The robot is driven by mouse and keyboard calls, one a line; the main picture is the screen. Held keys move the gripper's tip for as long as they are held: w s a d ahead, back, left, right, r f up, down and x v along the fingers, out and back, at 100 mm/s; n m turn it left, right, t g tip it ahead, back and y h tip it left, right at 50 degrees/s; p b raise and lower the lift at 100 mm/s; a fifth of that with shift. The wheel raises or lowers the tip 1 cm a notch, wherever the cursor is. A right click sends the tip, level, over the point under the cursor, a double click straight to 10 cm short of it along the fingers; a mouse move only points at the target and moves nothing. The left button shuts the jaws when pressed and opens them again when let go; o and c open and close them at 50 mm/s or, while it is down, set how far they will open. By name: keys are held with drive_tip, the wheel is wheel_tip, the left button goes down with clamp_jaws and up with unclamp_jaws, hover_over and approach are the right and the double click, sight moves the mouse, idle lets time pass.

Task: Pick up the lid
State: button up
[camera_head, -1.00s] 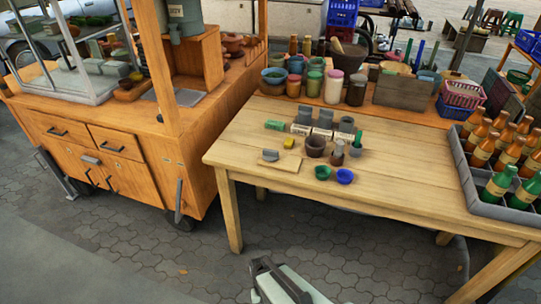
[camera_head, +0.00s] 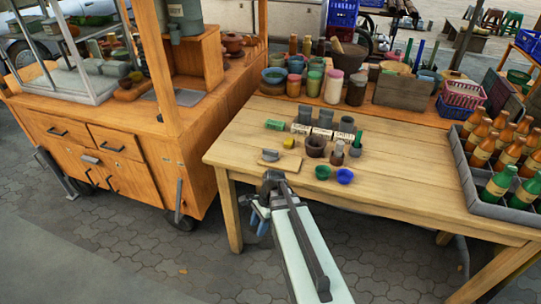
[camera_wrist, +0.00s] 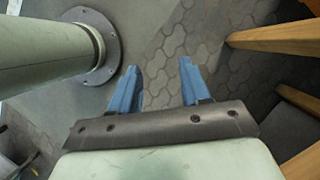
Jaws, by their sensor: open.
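I cannot tell for certain which thing is the lid. A flat tan board or lid with a grey block-like part (camera_head: 270,155) lies near the left front edge of the table (camera_head: 400,190). A brown clay mortar (camera_head: 315,147) stands to its right. My gripper (camera_head: 258,222) is in front of the table's front edge, below and left of these things in the head view. In the wrist view my gripper (camera_wrist: 160,85) shows its two blue fingers apart, with only paving between them. None of the small table things show in the wrist view.
A green cup (camera_head: 322,172) and a blue cup (camera_head: 345,176) stand near the front edge. A bottle crate (camera_head: 495,185) is at right. The table's right middle is clear.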

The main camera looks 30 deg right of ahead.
drive_tip(key=w+d+r+m+t, duration=0.2)
drive_tip(key=w+d+r+m, duration=0.15)
drive_tip(key=r, duration=0.55)
drive_tip(key=w+d+r+m+t, duration=0.1)
drive_tip(key=w+d+r+m, duration=0.3)
drive_tip(key=r, duration=0.5)
drive_tip(key=m+t, duration=0.1)
drive_tip(key=m, duration=0.1)
approach(271, 150)
drive_tip(key=shift+h, duration=0.4)
drive_tip(key=shift+a+x, duration=0.2)
drive_tip(key=shift+x, duration=2)
drive_tip(key=shift+a+x, duration=0.2)
drive_tip(key=shift+x, duration=2.05)
drive_tip(key=shift+r, duration=0.1)
drive_tip(key=shift+c, duration=0.4)
clamp_jaws()
